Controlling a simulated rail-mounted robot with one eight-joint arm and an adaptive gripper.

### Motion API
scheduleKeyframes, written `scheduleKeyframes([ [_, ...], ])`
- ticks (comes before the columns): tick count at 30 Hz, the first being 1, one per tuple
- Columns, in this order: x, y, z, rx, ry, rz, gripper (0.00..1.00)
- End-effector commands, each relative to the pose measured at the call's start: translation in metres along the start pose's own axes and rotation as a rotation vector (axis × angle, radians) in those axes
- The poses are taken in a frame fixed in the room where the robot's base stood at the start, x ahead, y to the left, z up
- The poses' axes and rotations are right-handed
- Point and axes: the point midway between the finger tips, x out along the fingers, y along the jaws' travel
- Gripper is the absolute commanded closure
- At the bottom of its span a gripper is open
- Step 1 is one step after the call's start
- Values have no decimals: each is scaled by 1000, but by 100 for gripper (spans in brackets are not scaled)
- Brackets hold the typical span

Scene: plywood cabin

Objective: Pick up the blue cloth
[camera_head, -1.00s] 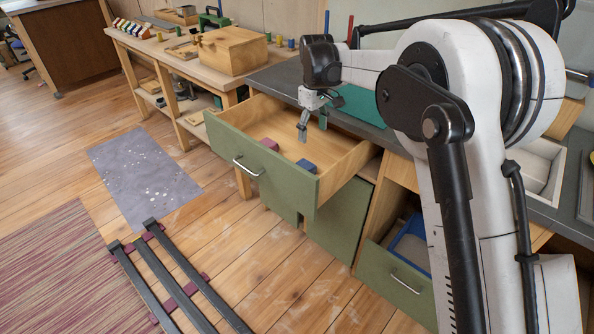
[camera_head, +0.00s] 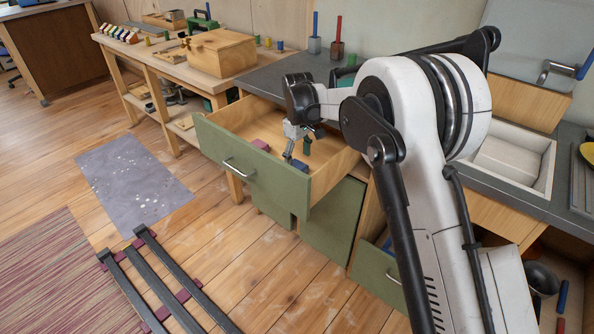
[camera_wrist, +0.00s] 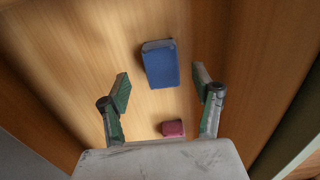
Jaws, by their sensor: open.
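The blue cloth (camera_wrist: 160,64) is a small folded block lying on the wooden floor of the open green-fronted drawer (camera_head: 240,172). In the head view the blue cloth (camera_head: 300,166) shows just beside my fingers, partly hidden. My gripper (camera_head: 298,148) is inside the drawer opening, pointing down, open and empty. In the wrist view my gripper (camera_wrist: 160,92) has its two green-padded fingers spread wide. The blue cloth lies between and slightly beyond the fingertips, with a gap on each side. I cannot tell the height left above it.
A dark red folded block (camera_wrist: 173,128) lies in the same drawer, close to my palm in the wrist view; it also shows in the head view (camera_head: 261,145). The drawer walls stand around my gripper. A wooden box (camera_head: 222,52) stands on the bench behind.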

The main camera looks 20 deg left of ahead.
Motion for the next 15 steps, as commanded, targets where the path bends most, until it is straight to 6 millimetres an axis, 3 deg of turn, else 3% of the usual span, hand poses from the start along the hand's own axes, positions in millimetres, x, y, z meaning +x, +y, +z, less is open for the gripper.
scheduleKeyframes([
  [7,37,-3,-1,0,0,0,38],
  [15,43,-3,-1,0,0,0,38],
])
